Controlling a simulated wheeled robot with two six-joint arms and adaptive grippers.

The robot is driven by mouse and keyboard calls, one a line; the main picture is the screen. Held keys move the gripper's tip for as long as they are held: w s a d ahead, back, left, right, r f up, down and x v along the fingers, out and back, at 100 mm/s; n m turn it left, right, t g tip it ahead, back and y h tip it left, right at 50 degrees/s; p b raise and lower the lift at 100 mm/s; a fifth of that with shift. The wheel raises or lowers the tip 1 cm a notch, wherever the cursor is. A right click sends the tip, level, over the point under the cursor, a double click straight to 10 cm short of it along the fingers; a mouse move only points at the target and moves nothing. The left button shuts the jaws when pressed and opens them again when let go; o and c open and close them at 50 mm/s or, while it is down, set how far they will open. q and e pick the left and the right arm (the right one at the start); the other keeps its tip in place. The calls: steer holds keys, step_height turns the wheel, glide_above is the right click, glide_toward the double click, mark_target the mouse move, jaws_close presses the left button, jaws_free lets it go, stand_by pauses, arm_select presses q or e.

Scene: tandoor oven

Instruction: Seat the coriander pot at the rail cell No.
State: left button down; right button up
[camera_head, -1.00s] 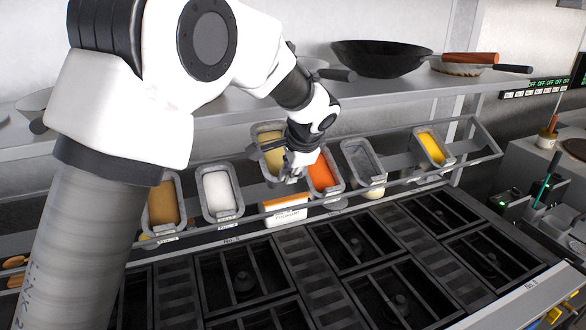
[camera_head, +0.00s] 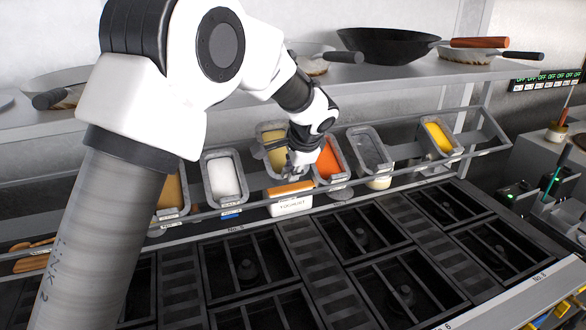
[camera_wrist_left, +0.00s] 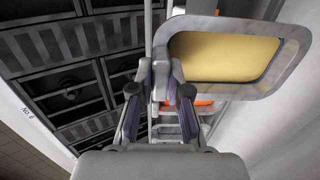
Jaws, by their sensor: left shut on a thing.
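My left gripper (camera_head: 298,168) is shut at the near rim of a grey pot with yellow-tan contents (camera_head: 272,137). Its yellow-tan filling and pale rim also show in the left wrist view (camera_wrist_left: 290,80), right of the shut fingers (camera_wrist_left: 160,78). The pot is at the rail (camera_head: 400,180), between a pot with white contents (camera_head: 224,178) and one with orange contents (camera_head: 328,160). The gripper hides its lower front, so I cannot tell whether it rests in the rail. I cannot read a coriander label. My right gripper is not in view.
A white box marked YOGHURT (camera_head: 290,205) is just below the gripper. An empty-looking grey pot (camera_head: 370,150) and a yellow-filled pot (camera_head: 439,137) stand farther right. A shelf with a black wok (camera_head: 385,58) runs behind. Dark burner wells (camera_head: 250,270) lie in front.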

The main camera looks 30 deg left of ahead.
mark_target(287, 182)
arm_select(q)
steer(key=shift+a+r, duration=0.1)
steer(key=shift+b+x, duration=0.8)
steer(key=shift+x, duration=1.15)
steer(key=shift+b+x, duration=0.85)
steer(key=shift+x, duration=1.4)
steer(key=c, duration=1.1)
jaws_free()
steer(key=shift+o, duration=0.2)
steer(key=shift+s, duration=0.1)
steer(key=shift+d, duration=0.2)
steer(key=shift+p+v, duration=2.25)
steer(key=shift+v, duration=1.4)
steer(key=shift+s+d+r, duration=0.1)
steer(key=shift+s+r, duration=0.05)
steer(key=shift+r, duration=0.05)
